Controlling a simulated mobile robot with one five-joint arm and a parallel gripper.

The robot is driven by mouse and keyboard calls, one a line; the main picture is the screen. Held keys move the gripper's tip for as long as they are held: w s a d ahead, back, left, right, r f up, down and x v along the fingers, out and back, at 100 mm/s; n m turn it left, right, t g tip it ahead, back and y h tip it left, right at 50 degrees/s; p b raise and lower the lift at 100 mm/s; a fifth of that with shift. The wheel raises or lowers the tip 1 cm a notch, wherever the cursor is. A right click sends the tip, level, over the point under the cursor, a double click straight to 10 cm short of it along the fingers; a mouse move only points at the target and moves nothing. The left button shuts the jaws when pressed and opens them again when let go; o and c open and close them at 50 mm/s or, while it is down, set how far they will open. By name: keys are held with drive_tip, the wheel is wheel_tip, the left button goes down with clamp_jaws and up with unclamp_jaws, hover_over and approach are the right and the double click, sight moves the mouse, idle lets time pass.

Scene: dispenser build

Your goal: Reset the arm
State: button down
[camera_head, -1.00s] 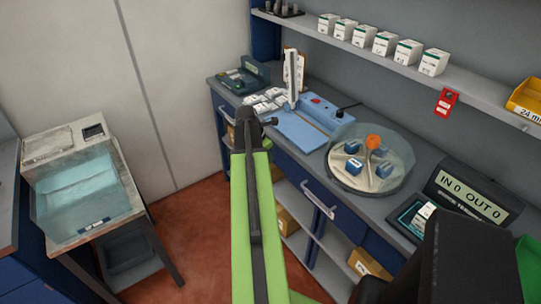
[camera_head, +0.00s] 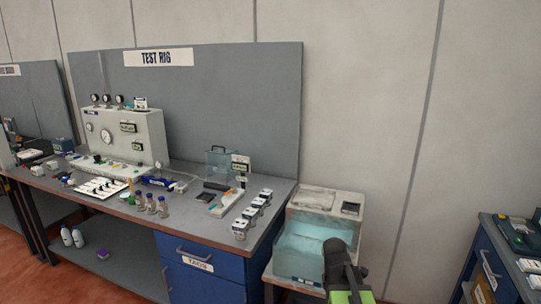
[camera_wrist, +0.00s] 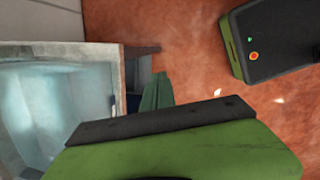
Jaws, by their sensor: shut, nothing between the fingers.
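My arm shows at the bottom of the head view, with its dark rounded joint in front of the clear-fronted basin cabinet (camera_head: 312,240) and a green link below. In the wrist view, part of my gripper (camera_wrist: 156,92) shows past a dark bar and a green body.
The test rig bench (camera_head: 215,235) stands left with vials, small boxes and a gauge panel (camera_head: 125,135). A blue-fronted counter (camera_head: 490,265) is at the right edge. Open red floor (camera_wrist: 200,25) shows in the wrist view.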

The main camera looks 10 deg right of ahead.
drive_tip(key=s+a+m+g+y, duration=0.1)
drive_tip(key=s+a+m, duration=0.4)
drive_tip(key=a+m, duration=0.9)
drive_tip(key=shift+s+f+m+y, duration=0.15)
drive_tip(key=shift+f+m+y, duration=0.1)
drive_tip(key=shift+m+y, duration=0.45)
